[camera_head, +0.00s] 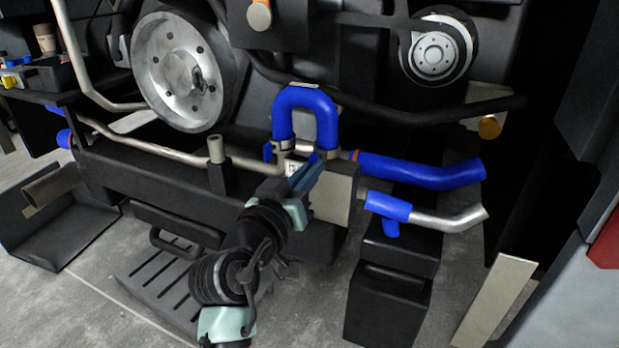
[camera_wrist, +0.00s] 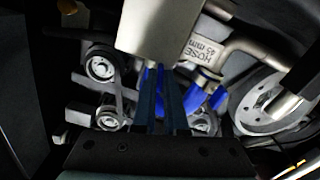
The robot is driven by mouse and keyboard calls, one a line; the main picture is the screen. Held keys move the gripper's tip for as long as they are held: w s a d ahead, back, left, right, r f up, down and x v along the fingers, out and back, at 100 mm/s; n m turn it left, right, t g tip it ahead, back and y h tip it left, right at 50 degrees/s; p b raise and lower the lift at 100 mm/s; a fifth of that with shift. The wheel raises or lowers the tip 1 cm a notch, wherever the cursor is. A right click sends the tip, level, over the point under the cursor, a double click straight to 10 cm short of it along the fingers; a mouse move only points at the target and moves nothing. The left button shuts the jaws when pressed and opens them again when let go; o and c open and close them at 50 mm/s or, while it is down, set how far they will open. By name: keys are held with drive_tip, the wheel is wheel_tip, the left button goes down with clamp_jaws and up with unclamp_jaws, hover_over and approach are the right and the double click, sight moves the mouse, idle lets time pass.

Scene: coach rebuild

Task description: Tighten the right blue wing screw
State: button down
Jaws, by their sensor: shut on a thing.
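A blue U-shaped hose (camera_head: 302,97) stands in the middle of the head view, its two ends on metal clamps. A small blue piece, seemingly the left wing screw (camera_head: 268,152), shows beside the left clamp. My gripper (camera_head: 317,165) reaches up to the right clamp. In the wrist view its two dark fingers (camera_wrist: 161,80) are close together with a blue piece, the right blue wing screw (camera_wrist: 160,77), between their tips. The gripper is shut on it. The fingers hide most of this screw, and its turn angle cannot be told.
A blue hose (camera_head: 420,170) and a blue-sleeved metal pipe (camera_head: 440,216) lie close to the right of my gripper. A pale block (camera_head: 334,195) is beside the fingers. A pulley (camera_head: 182,68) and a black hose (camera_head: 430,112) are behind. A label (camera_wrist: 203,49) reads "HOSE 45 mm".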

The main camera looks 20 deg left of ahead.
drive_tip(key=shift+f+m, duration=0.1)
drive_tip(key=shift+m, duration=0.5)
drive_tip(key=c, duration=1)
unclamp_jaws()
drive_tip(key=shift+o, duration=0.2)
drive_tip(key=shift+s, duration=0.1)
drive_tip(key=s+p, duration=0.3)
drive_tip(key=s, duration=0.9)
drive_tip(key=shift+s+a+p, duration=0.25)
drive_tip(key=shift+s+p, duration=0.05)
drive_tip(key=shift+s, duration=0.1)
